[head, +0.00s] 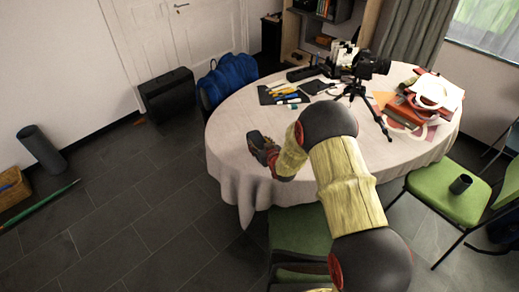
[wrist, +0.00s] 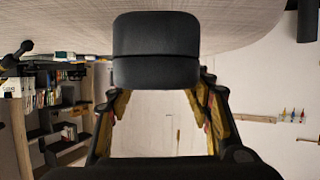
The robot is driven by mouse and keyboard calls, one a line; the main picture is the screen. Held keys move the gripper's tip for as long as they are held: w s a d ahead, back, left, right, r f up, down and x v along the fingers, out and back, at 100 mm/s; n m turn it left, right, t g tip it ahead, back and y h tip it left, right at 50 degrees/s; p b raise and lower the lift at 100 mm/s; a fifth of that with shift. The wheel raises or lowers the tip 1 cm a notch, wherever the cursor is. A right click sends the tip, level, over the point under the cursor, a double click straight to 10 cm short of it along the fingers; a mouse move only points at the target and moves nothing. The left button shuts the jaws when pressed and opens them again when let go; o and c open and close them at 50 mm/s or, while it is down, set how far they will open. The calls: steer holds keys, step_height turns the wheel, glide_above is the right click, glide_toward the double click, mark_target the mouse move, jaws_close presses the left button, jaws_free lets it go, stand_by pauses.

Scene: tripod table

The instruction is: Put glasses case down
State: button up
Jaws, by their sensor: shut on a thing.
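A black glasses case (wrist: 156,48) with rounded ends and a seam across it is held between the fingertips of my gripper (wrist: 158,82) in the wrist view. In the head view the dark case (head: 254,139) shows small at the end of my gripper (head: 264,149). It appears against the left part of the round table (head: 228,125), which has a pale cloth. The cloth also fills the top of the wrist view (wrist: 240,22). I cannot tell whether the case touches the cloth. My gripper and arm hide part of the table.
Tools on a dark mat (head: 268,97), a camera on a small tripod (head: 370,65) and a stack of books and papers (head: 425,100) occupy the table's back and right. Green chairs (head: 440,190) stand around it. The table's left front looks bare.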

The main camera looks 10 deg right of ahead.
steer(key=shift+f+b, duration=0.35)
steer(key=shift+f, duration=1)
steer(key=shift+d+f, duration=0.1)
steer(key=shift+f, duration=0.05)
steer(key=o, duration=1.6)
steer(key=shift+s, duration=0.1)
